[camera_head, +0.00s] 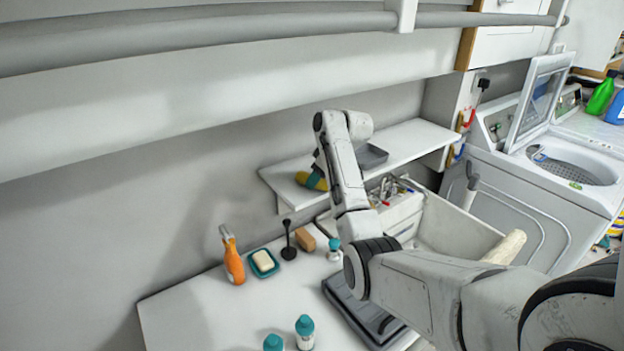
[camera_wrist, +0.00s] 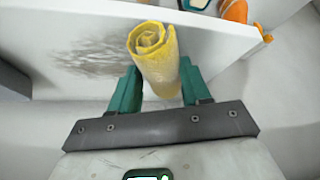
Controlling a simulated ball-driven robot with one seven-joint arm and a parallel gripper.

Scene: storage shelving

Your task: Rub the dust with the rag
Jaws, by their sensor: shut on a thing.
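My gripper (camera_wrist: 158,72) is shut on a rolled yellow rag (camera_wrist: 152,50), which sits between its green fingers in the wrist view. The rag (camera_head: 311,181) also shows in the head view, at the left part of the white wall shelf (camera_head: 408,140), partly behind my arm. A grey-brown smudge of dust (camera_wrist: 98,55) lies on the white shelf surface, just left of the rag in the wrist view. The dust is not discernible in the head view. I cannot tell whether the rag touches the shelf.
A grey tray (camera_head: 371,156) stands on the shelf right of my gripper. Below, the white counter (camera_head: 200,310) holds an orange spray bottle (camera_head: 232,258), a soap dish (camera_head: 263,263), a brown block (camera_head: 305,239) and teal-capped bottles (camera_head: 305,330). A washing machine (camera_head: 545,175) is at right.

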